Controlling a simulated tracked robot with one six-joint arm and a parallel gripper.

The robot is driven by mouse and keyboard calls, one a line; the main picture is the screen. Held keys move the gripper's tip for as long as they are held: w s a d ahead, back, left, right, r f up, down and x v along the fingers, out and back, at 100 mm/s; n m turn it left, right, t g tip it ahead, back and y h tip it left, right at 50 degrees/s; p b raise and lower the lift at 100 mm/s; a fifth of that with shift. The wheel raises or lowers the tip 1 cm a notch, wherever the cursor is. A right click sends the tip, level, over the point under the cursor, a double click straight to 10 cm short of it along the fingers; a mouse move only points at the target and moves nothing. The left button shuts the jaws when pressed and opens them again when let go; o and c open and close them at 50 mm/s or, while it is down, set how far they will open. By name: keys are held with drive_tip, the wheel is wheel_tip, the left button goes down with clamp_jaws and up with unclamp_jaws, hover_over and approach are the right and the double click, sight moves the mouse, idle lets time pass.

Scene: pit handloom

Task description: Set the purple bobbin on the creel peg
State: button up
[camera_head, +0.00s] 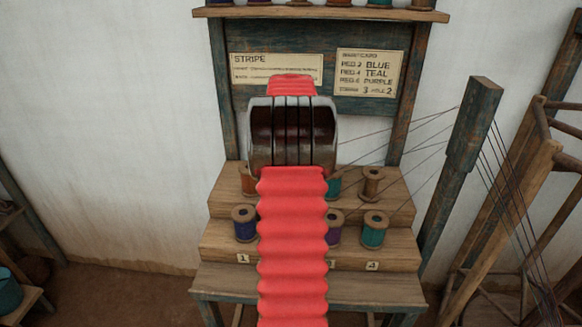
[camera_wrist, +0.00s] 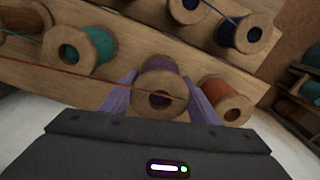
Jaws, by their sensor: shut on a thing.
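A purple bobbin (camera_wrist: 158,84) with wooden flanges is between the two pale purple fingers of my gripper (camera_wrist: 160,80) in the wrist view. My gripper is shut on it. The stepped wooden creel (camera_head: 225,262) stands against the wall in the head view, and my red arm covers its middle. There my gripper's fingers are hidden. A purple-wound bobbin (camera_head: 334,228) shows at the arm's right edge on the lower step; I cannot tell whether it is the held one. No bare peg is clearly visible, and whether the held bobbin touches a peg cannot be told.
On the creel are a blue bobbin (camera_head: 245,223), a teal bobbin (camera_head: 374,230) and a brown bobbin (camera_head: 372,184). In the wrist view an orange bobbin (camera_wrist: 225,100) sits close right of the held one. A teal bobbin (camera_wrist: 85,48) is left. Threads run to a post (camera_head: 470,125).

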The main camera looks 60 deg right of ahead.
drive_tip(key=shift+f, duration=1.15)
drive_tip(key=o, duration=1.2)
drive_tip(key=shift+o, duration=0.4)
drive_tip(key=o, duration=0.3)
drive_tip(key=shift+r, duration=3.45)
